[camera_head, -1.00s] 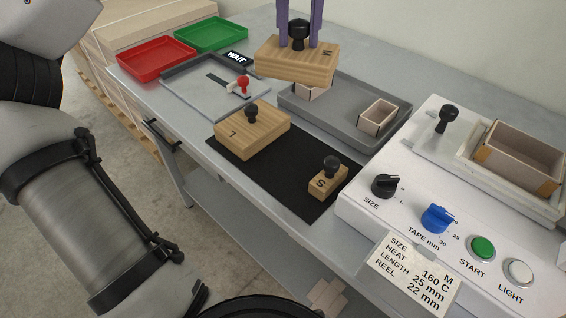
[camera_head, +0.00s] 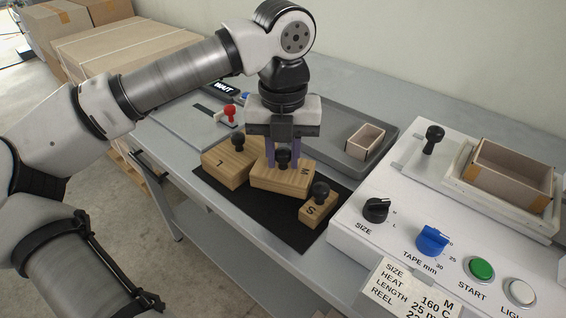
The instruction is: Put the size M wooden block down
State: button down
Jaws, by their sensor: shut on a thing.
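The size M wooden block (camera_head: 277,182) is between the L block (camera_head: 226,168) and the S block (camera_head: 317,210), over the black mat (camera_head: 235,204). Its top carries a black knob and the letter M. My gripper (camera_head: 283,160) points down with its purple fingers shut on the knob of the M block. The M block looks level and at or very near the mat; I cannot tell whether its underside touches. It is close beside the L block, and I cannot tell whether they touch.
A grey tray (camera_head: 388,146) behind holds a small open box (camera_head: 365,141). The white machine (camera_head: 400,212) with knobs and buttons stands at right, with a larger open box (camera_head: 510,176) on it. A red-handled tool (camera_head: 229,115) lies at back left.

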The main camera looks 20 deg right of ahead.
aim_at(283, 151)
jog(key=shift+f, duration=1.2)
jog(key=shift+f, duration=0.2)
jog(key=c, duration=1.2)
grip_release()
jog(key=shift+o, duration=0.2)
jog(key=shift+r, duration=0.1)
notch_tip(283, 151, up, 12)
jog(key=shift+r+p, duration=0.1)
jog(key=shift+p, duration=0.3)
